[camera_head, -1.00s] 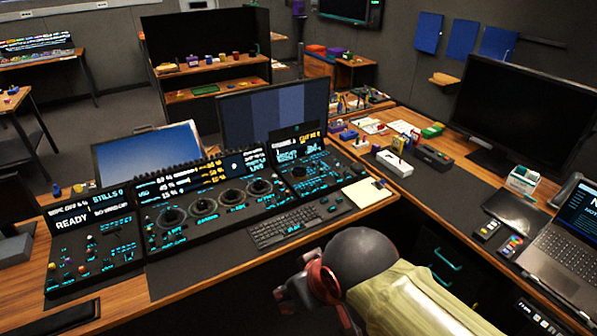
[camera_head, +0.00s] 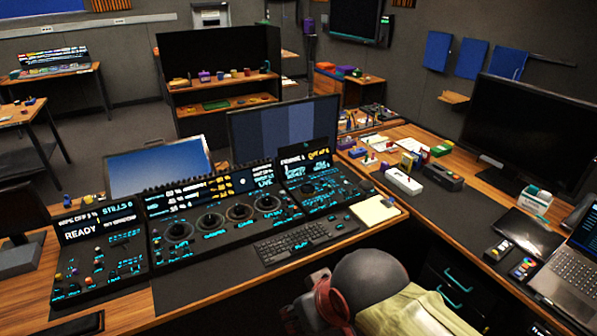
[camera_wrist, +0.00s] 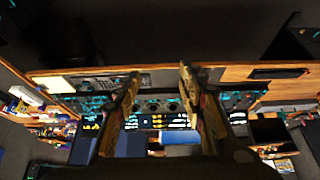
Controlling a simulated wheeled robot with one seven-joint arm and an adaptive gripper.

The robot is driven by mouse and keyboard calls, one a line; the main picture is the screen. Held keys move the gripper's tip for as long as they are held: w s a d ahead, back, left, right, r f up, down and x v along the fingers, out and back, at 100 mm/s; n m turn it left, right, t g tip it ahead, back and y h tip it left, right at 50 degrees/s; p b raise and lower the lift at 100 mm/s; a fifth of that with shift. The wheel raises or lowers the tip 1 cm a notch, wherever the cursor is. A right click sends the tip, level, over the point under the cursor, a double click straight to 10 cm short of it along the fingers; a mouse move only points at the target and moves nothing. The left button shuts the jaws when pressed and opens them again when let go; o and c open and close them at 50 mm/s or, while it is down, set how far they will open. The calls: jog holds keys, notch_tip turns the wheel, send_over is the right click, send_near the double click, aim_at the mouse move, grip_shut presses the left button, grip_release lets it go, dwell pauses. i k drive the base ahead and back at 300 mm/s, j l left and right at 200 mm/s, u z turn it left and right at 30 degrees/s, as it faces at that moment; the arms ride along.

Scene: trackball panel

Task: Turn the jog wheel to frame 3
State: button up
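The control desk's right-hand module (camera_head: 325,198) has a small screen (camera_head: 305,160) whose top line seems to begin with "FRAME"; its number is too small to read surely. A dark round dial (camera_head: 307,187) below that screen looks like the jog wheel. In the head view my arm is at the bottom, clear of the panel, and the fingertips cannot be made out.
A keyboard (camera_head: 295,240) and a yellow notepad (camera_head: 376,211) lie in front of the panel. The left module's screen (camera_head: 95,226) reads "READY". Monitors (camera_head: 284,132) stand behind. A laptop (camera_head: 565,270) and small boxes occupy the right desk. The air above the panel is free.

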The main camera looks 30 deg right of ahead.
aim_at(307, 189)
jog(key=i+l+z, duration=0.2)
jog(key=i+l, duration=0.15)
jog(key=i, duration=0.2)
jog(key=i+l+z, duration=0.2)
jog(key=i, duration=0.4)
jog(key=i+l+z, duration=0.2)
jog(key=i, duration=0.4)
